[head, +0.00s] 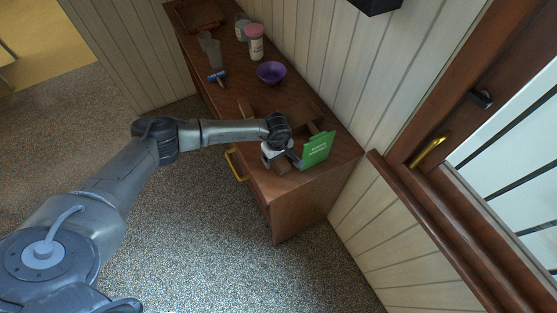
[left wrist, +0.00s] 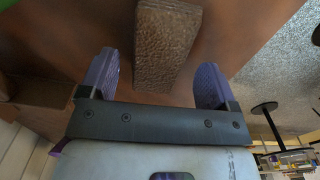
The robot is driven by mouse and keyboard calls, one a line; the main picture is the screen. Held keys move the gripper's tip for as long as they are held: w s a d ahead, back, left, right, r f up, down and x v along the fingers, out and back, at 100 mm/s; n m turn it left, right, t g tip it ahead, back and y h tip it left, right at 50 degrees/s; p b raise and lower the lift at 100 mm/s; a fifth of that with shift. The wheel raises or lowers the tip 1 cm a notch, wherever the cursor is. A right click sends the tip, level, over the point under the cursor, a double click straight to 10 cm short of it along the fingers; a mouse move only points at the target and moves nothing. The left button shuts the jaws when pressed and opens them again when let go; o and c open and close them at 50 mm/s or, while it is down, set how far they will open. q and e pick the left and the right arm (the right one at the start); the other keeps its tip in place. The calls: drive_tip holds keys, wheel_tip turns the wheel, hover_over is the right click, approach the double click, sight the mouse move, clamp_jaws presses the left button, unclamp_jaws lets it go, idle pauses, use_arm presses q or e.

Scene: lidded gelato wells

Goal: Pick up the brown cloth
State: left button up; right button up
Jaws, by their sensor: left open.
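The brown cloth (left wrist: 167,45) looks like a folded, rough-textured block. In the left wrist view it lies between the two purple fingers of my left gripper (left wrist: 158,60), with a gap on each side. In the head view my left gripper (head: 279,161) is over the near end of the wooden counter, at the brown cloth (head: 283,168), which it partly hides. The jaws are open and hold nothing. My right gripper is not in view.
A green sign (head: 317,150) stands close beside the gripper on the wooden counter (head: 300,192). Farther back are a purple bowl (head: 271,73), a pink-lidded jar (head: 255,42), a blue-handled tool (head: 217,77) and clear cups (head: 210,52). A wall runs along the right side.

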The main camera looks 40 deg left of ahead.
use_arm(q)
drive_tip(key=shift+f, duration=0.45)
drive_tip(key=shift+c, duration=0.4)
drive_tip(key=c, duration=0.9)
